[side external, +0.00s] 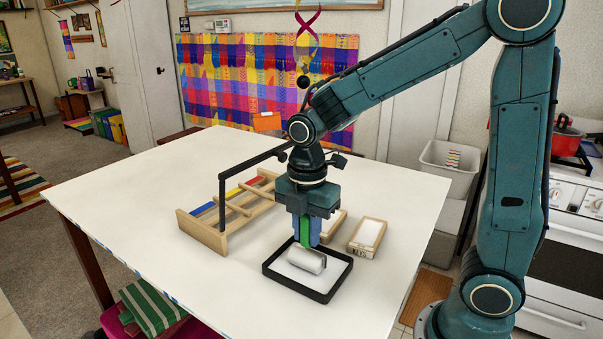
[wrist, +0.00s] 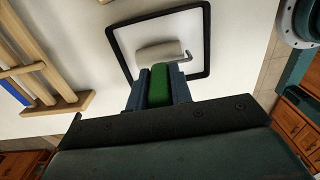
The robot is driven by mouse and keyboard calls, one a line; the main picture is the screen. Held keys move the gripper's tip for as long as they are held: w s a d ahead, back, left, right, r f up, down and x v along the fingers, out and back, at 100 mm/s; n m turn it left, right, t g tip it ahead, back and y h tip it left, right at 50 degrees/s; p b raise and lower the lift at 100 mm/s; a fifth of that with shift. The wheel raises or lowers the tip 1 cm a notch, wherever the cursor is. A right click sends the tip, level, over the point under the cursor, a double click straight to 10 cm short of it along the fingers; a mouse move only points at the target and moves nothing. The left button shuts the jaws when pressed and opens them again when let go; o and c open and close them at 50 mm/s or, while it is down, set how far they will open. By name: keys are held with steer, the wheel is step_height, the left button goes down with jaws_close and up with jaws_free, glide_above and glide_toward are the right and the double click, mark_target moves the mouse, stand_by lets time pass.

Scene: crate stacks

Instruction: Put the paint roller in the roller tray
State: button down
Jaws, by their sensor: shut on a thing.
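The paint roller has a green handle (wrist: 159,86) and a whitish cylinder (side external: 307,260). My gripper (side external: 304,236) is shut on the green handle and points down. The cylinder is over the inside of the roller tray, a shallow black-rimmed tray (side external: 325,297) with a light floor. I cannot tell whether the cylinder touches the floor. In the wrist view the cylinder (wrist: 161,52) also shows inside the tray's dark rim (wrist: 208,40). The fingers hide part of the handle and of the tray's near rim.
A wooden rack (side external: 205,233) with blue, red and yellow pieces stands left of the tray. A small wooden box (side external: 367,236) with a light top stands behind the tray to the right. The white table (side external: 130,215) is clear at the left and front.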

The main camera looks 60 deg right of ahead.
mark_target(314, 255)
steer(key=c, duration=1.3)
jaws_free()
steer(key=shift+o, duration=0.2)
step_height(314, 255, up, 12)
steer(key=shift+r, duration=0.15)
steer(key=s+d+f+m+t, duration=0.2)
steer(key=s+m+t, duration=0.3)
steer(key=s+m, duration=0.8)
steer(key=shift+s+f+m+t, duration=0.15)
steer(key=shift+s+m+t, duration=0.15)
steer(key=shift+m, duration=2.2)
